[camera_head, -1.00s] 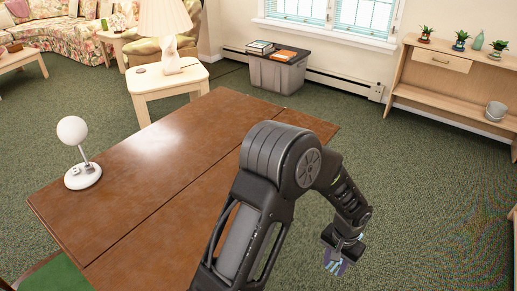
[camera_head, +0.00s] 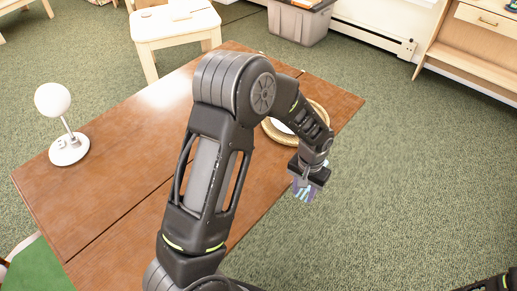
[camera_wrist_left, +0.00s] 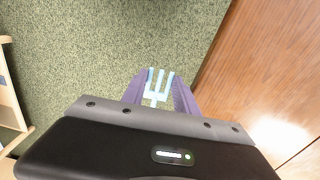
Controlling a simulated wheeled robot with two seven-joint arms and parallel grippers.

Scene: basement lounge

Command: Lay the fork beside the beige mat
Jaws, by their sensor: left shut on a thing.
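My left gripper (camera_head: 304,190) hangs over the green carpet just off the right edge of the wooden table. It is shut on the fork (camera_head: 303,195), whose pale tines show between the purple fingers. In the left wrist view the fork (camera_wrist_left: 157,88) sits between the fingers with its tines pointing away from the wrist; its handle is hidden by the gripper. A round beige mat (camera_head: 321,109) lies on the table near the right edge, with something white on it, partly hidden behind my left arm. My right gripper is not seen.
The brown wooden table (camera_head: 120,150) is largely clear. A white globe lamp (camera_head: 62,125) stands at its left side. A white side table (camera_head: 175,27) and a grey bin (camera_head: 297,22) stand beyond it. A green chair seat (camera_head: 38,268) is at the lower left.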

